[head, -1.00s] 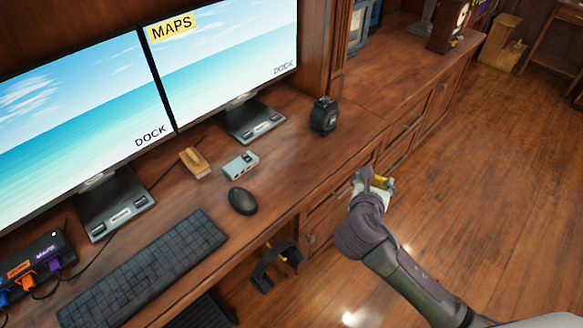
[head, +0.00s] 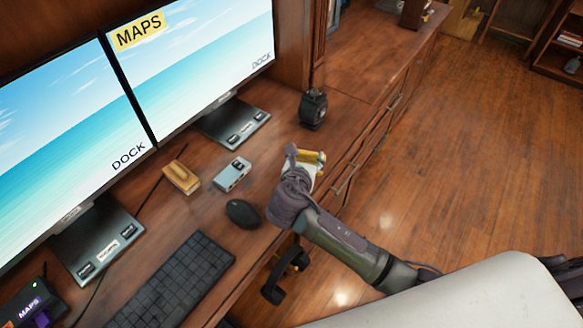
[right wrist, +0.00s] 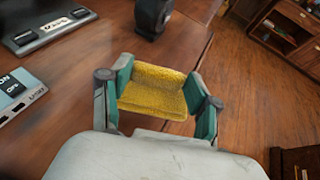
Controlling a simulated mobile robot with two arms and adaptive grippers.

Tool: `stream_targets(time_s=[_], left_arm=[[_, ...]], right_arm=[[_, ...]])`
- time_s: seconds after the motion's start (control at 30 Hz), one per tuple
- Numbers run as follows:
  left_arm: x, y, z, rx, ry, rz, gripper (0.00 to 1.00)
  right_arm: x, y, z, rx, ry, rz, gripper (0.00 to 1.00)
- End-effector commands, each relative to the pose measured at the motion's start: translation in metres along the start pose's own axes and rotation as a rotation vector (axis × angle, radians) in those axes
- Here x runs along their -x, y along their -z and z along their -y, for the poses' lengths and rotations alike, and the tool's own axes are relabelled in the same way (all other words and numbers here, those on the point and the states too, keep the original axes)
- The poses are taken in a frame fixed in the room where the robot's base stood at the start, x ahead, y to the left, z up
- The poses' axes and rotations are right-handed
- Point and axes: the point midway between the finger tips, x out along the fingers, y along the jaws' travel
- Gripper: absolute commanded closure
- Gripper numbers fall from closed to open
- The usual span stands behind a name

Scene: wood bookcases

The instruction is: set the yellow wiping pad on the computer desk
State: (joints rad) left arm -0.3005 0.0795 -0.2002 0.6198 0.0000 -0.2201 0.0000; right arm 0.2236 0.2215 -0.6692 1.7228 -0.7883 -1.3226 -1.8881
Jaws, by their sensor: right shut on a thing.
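The yellow wiping pad (right wrist: 152,90) is between the fingers of my right gripper (right wrist: 158,92) in the right wrist view, and the fingers are shut on its two sides. In the head view a bit of the pad (head: 312,157) shows at the tip of my right gripper (head: 305,162). The gripper is over the front edge of the computer desk (head: 268,177); I cannot tell how high the pad is above the wood. My left gripper is not in view.
On the desk are a mouse (head: 242,213), a grey switch box (head: 232,174), a wooden brush-like block (head: 181,177), a keyboard (head: 175,285), a black device (head: 313,108) and two monitors (head: 190,60). A black headset (head: 285,273) hangs below the front edge. Bare desk lies between the switch box and the black device.

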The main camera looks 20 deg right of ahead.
Motion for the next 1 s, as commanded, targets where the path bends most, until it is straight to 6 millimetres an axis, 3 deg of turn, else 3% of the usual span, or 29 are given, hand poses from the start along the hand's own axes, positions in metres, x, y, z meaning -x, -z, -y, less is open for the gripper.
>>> stream_targets(time_s=[0.1, 0.27, 0.6, 0.97, 1.0], left_arm=[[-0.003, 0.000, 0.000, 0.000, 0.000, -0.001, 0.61], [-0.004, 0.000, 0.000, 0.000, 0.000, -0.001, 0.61], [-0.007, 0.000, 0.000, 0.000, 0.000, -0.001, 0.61], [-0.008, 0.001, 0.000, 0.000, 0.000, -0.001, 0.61], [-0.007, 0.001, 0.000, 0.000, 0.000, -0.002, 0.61]], right_arm=[[-0.009, 0.011, -0.023, 0.000, -0.001, 0.000, 0.73], [-0.014, 0.017, -0.036, -0.001, -0.001, 0.001, 0.73], [-0.029, 0.054, -0.037, 0.002, 0.000, 0.000, 0.73], [-0.030, 0.058, -0.037, 0.000, -0.001, 0.000, 0.73], [-0.030, 0.057, -0.037, 0.000, -0.002, 0.000, 0.33]])
